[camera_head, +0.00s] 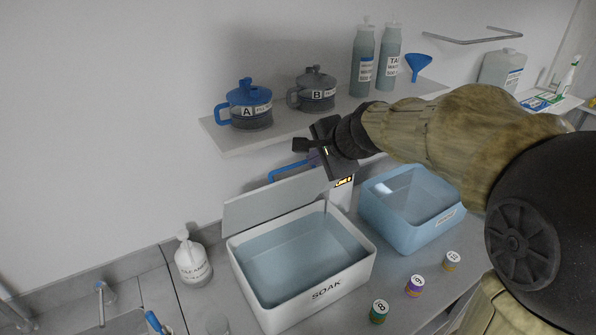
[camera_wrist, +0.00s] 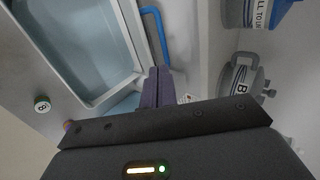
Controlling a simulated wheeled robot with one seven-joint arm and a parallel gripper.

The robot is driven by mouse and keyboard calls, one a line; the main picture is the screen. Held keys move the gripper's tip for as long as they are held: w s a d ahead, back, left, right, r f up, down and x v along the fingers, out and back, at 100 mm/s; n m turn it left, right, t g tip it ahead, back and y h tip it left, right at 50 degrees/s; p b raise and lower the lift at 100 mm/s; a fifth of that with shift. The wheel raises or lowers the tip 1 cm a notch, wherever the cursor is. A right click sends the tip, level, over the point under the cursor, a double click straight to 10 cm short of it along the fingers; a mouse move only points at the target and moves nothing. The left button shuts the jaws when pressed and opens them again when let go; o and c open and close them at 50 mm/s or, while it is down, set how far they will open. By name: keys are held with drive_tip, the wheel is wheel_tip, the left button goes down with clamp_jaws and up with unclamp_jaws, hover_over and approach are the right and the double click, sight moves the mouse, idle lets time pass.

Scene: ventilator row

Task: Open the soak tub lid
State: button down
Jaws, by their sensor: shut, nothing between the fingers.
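The white soak tub (camera_head: 318,294), marked SOAK, stands on the counter with pale blue liquid inside. Its lid (camera_head: 275,202) stands raised at the tub's back edge, leaving the top uncovered. A blue handle (camera_head: 290,170) shows at the lid's upper edge. My gripper (camera_head: 303,147) is above and behind the lid, near the handle, below the shelf. In the wrist view, the tub (camera_wrist: 75,45) is at upper left and the handle (camera_wrist: 158,38) is just beyond my shut, empty fingers (camera_wrist: 158,88). I cannot tell whether the fingers touch the handle.
A shelf (camera_head: 230,142) close by holds lidded jugs A (camera_head: 247,108) and B (camera_head: 317,92). A blue tub (camera_head: 410,222) stands right of the soak tub. Several small labelled vials, including a green one (camera_head: 379,310), stand in front. A white bottle (camera_head: 192,260) is at left.

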drive_tip(key=x, duration=1)
drive_tip(key=shift+p, duration=0.3)
drive_tip(key=w+p, duration=0.1)
drive_tip(key=w+a+r+p, duration=0.1)
drive_tip(key=shift+w+a+r+p, duration=0.15)
drive_tip(key=shift+r+p, duration=0.05)
drive_tip(key=shift+p, duration=0.1)
drive_tip(key=shift+w+a, duration=0.25)
drive_tip(key=shift+d, duration=0.1)
